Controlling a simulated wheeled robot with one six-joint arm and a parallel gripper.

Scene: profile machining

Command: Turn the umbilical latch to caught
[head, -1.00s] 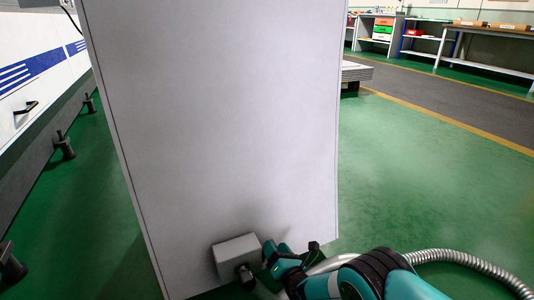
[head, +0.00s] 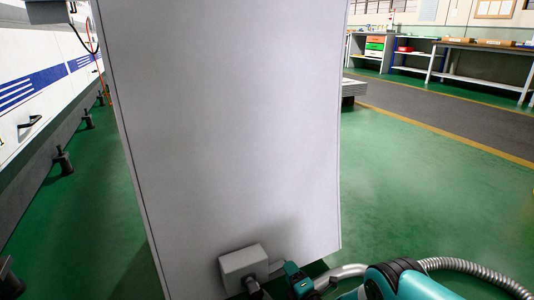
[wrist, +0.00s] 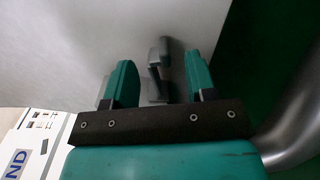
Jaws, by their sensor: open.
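In the wrist view, a small grey latch (wrist: 156,52) with blocky ends and a thin bar stands on the pale panel. It lies between the two teal fingers of my gripper (wrist: 160,62), beyond or level with their tips. The fingers are apart, and I see no clear contact. In the head view, a grey box (head: 243,262) sits low on the panel with a dark round fitting (head: 252,285) below it. My gripper (head: 287,272) is just right of the box, partly cut off by the frame's bottom. The latch's exact angle is blurred.
The tall pale grey cabinet panel (head: 225,130) fills the middle. A white machine with blue stripes (head: 40,90) stands left on dark feet. Open green floor (head: 420,190) lies right. Workbenches (head: 480,50) stand at the back right.

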